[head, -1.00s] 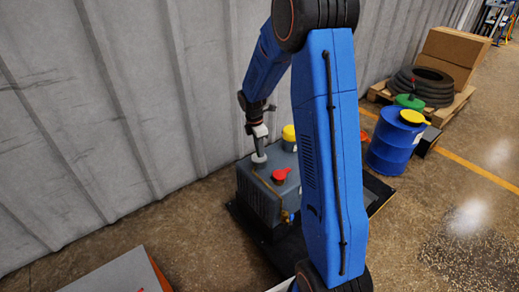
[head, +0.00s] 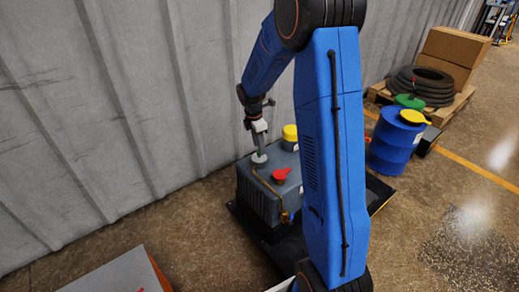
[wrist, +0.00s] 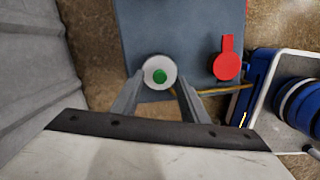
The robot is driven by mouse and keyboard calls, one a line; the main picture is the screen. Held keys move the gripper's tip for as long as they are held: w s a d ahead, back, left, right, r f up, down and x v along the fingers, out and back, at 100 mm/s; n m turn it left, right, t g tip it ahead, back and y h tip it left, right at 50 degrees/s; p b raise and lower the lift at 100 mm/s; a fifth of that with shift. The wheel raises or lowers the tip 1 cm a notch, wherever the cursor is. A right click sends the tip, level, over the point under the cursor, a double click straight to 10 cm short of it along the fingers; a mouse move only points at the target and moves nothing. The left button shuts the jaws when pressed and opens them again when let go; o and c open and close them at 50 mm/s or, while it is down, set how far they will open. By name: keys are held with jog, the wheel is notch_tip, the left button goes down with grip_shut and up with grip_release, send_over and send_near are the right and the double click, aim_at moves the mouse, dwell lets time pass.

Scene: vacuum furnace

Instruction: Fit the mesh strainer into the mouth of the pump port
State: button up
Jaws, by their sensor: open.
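The grey pump housing (head: 262,192) stands by the wall; its top also shows in the wrist view (wrist: 190,30). A pale round port (head: 259,160) rises from its top, seen in the wrist view as a pale ring (wrist: 150,65). A green knob (wrist: 159,76), apparently the strainer's grip, sits within that ring. The mesh itself is hidden, so its seating depth cannot be told. My gripper (head: 258,145) is open just above the port. In the wrist view its fingers (wrist: 159,84) lie either side of the knob, apart from it.
A red lever cap (head: 281,174) and a yellow cap (head: 290,133) sit on the housing near the port. A blue drum (head: 392,145) and a pallet with tyres and boxes stand at right. The corrugated wall (head: 130,100) is close behind.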

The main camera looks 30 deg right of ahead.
notch_tip(320, 180, up, 15)
jog(key=a, duration=0.1)
jog(key=shift+a+f, duration=0.2)
jog(key=shift+a, duration=0.15)
dwell(0.6)
